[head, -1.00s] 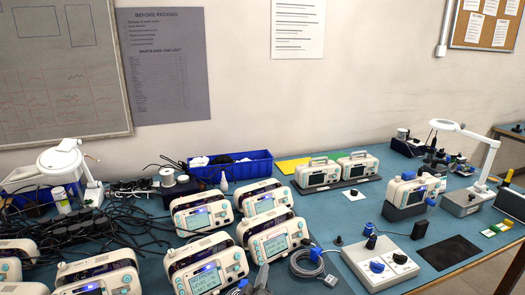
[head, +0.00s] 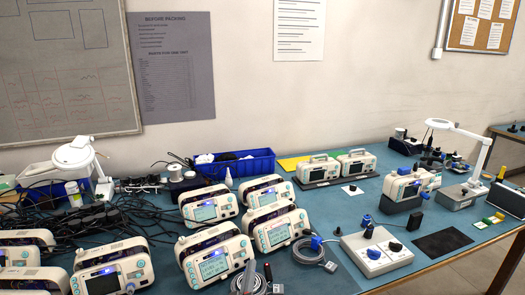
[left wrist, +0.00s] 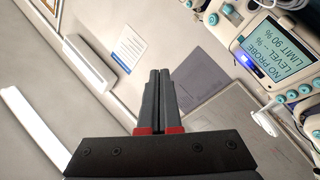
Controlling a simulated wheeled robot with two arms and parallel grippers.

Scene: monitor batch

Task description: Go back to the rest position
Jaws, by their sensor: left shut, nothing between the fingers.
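My left gripper (head: 249,268) shows at the bottom edge of the head view, in front of the monitors. In the left wrist view its two grey fingers (left wrist: 160,72) are together, with nothing between them. Several white monitors with lit screens stand near it, such as a front one (head: 216,258) and one to its right (head: 275,228). The left wrist view shows one monitor screen (left wrist: 277,49) at the upper right, apart from the fingers. My right gripper is not in view.
A coiled grey cable (head: 308,252) lies right of the gripper, beside a white control box with knobs (head: 375,256). Black cables (head: 90,222) crowd the left. A blue bin (head: 247,167) stands behind. Blue table top (head: 345,212) is bare in the middle right.

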